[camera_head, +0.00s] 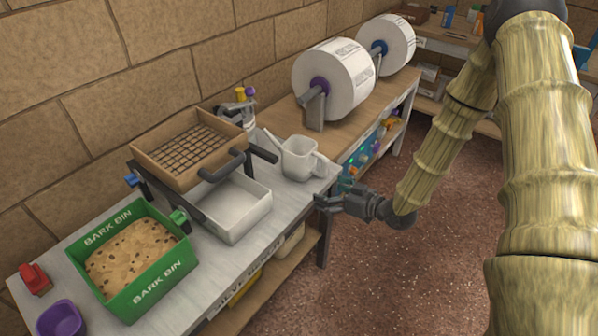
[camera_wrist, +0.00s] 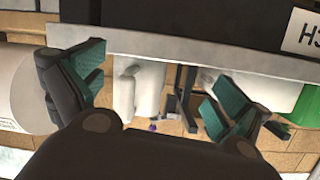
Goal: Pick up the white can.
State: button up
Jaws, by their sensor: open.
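The white can (camera_head: 298,160), a watering can with a spout and handle, stands upright on the grey bench top near its front right corner. In the wrist view, which looks upside down, the white can (camera_wrist: 142,88) shows between my fingers, beyond the bench edge. My gripper (camera_head: 325,203) is open and empty. It is just in front of the bench edge, below and right of the can in the head view, and apart from it. In the wrist view my gripper (camera_wrist: 150,82) has its two green-padded fingers spread wide.
A white tray (camera_head: 238,222) sits left of the can, under a mesh sieve frame (camera_head: 192,135) with dark handles. A green bark bin (camera_head: 150,290) stands farther left. Large paper rolls (camera_head: 335,80) stand behind on a wooden bench. The floor (camera_head: 400,265) in front is clear.

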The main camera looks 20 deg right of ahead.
aim_at(312, 158)
jog(key=w+d+r+n+y, duration=0.1)
jog(key=d+r+n+t+y+b, duration=0.1)
jog(key=r, duration=0.1)
jog(key=w+d+r+n+y+b, duration=0.1)
jog(key=r, duration=0.1)
jog(key=shift+w+d+r, duration=0.1)
jog(key=shift+w+r, duration=0.15)
jog(key=shift+w, duration=0.1)
jog(key=shift+w+r+y, duration=0.1)
jog(key=shift+r+y, duration=0.05)
jog(key=shift+y, duration=0.15)
jog(key=x, duration=0.5)
jog(key=shift+b+x, duration=0.35)
jog(key=shift+x, duration=2.45)
jog(key=shift+w+d+r, duration=0.15)
jog(key=shift+d+r, duration=0.05)
jog(key=c, duration=1)
